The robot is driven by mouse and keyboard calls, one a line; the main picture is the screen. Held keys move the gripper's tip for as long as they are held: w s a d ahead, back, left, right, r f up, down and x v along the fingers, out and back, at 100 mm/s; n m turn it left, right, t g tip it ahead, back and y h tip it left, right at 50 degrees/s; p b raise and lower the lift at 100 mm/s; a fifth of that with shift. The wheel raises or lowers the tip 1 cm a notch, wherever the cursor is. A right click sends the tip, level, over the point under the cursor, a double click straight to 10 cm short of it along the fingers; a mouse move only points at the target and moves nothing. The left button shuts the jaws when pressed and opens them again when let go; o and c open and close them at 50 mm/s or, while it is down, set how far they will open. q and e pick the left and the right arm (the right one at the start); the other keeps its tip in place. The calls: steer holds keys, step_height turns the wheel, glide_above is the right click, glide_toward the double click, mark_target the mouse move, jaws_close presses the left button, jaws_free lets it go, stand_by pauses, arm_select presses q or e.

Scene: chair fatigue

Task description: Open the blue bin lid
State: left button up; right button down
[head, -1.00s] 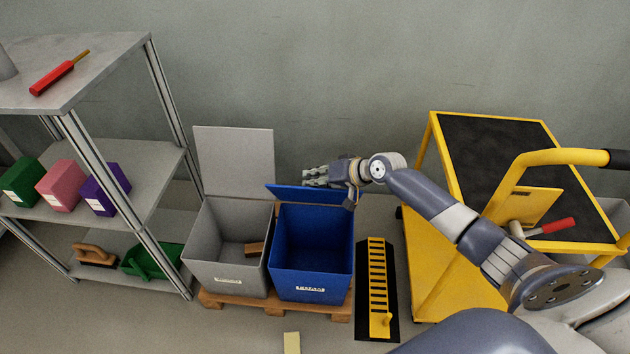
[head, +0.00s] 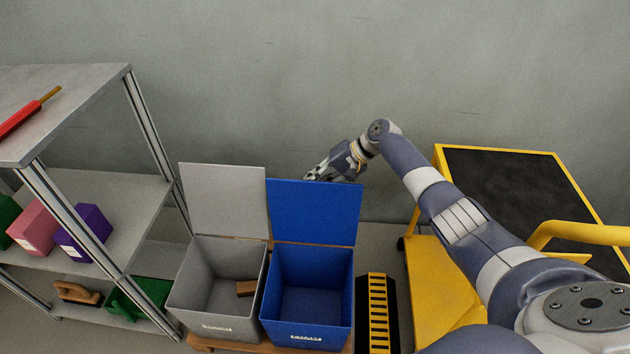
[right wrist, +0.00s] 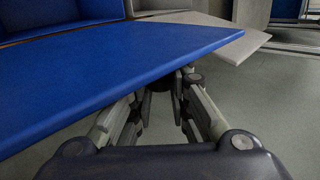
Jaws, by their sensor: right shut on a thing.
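The blue bin (head: 303,322) stands open, its inside showing empty. Its blue lid (head: 315,212) stands nearly upright at the back, hinged at the bin's rear rim. My right gripper (head: 322,172) is at the lid's top edge, partly behind it, and is shut on the lid. In the right wrist view the lid (right wrist: 110,75) spreads across the upper left, and the gripper's fingers (right wrist: 172,85) meet at its edge, with the tips partly hidden by it. My left gripper is not in view.
A grey bin (head: 215,310) with its lid (head: 225,200) up stands left of the blue bin and holds a brown block (head: 246,288). A metal shelf (head: 90,215) is at left, a yellow cart (head: 440,290) at right. A plain wall stands behind.

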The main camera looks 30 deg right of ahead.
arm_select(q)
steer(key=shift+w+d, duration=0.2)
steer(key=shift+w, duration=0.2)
arm_select(e)
steer(key=shift+w+d, duration=0.2)
steer(key=shift+d, duration=0.05)
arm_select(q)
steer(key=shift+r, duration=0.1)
arm_select(e)
steer(key=c, duration=1.4)
jaws_free()
steer(key=shift+c, duration=0.2)
steer(key=v, duration=0.7)
steer(key=shift+d+r, duration=0.15)
steer(key=shift+d, duration=0.1)
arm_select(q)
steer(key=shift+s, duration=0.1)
